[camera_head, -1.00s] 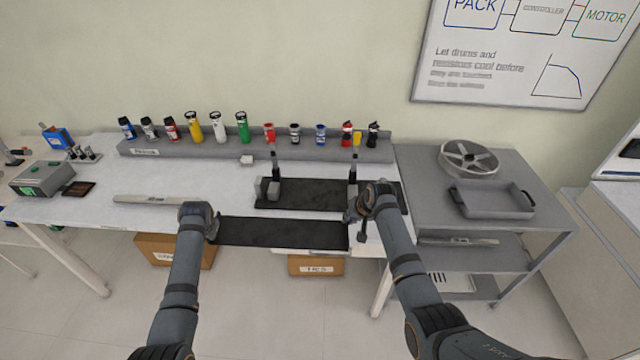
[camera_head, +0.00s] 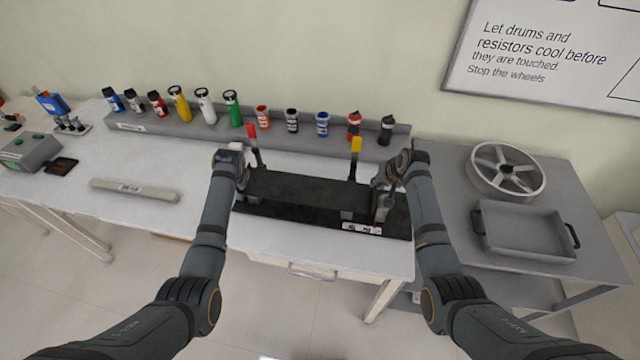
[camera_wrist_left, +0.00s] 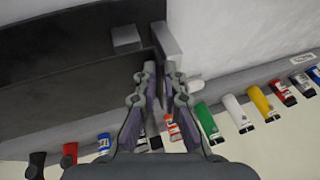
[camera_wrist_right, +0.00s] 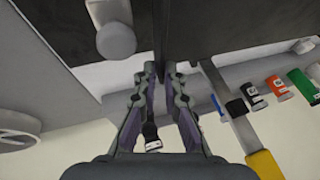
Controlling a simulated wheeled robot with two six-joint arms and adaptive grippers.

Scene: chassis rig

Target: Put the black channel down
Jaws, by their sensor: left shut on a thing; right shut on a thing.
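The black channel (camera_head: 305,190) is a long dark strip held level between my two grippers, over the black rig base (camera_head: 285,222). My left gripper (camera_head: 241,176) is shut on its left end; the channel also shows in the left wrist view (camera_wrist_left: 75,98). My right gripper (camera_head: 382,184) is shut on its right end, with its fingers at the channel's edge in the right wrist view (camera_wrist_right: 160,70). The channel hides much of the base. I cannot tell whether it touches the supports beneath it. A red-handled clamp (camera_head: 252,132) and a yellow-handled clamp (camera_head: 356,146) stand upright behind it.
Several coloured canisters stand in a grey rack (camera_head: 190,138) along the back. A light grey bar (camera_head: 134,190) lies at the left on the white table. A spoked wheel (camera_head: 507,171) and a grey tray (camera_head: 522,232) lie on the side table at the right.

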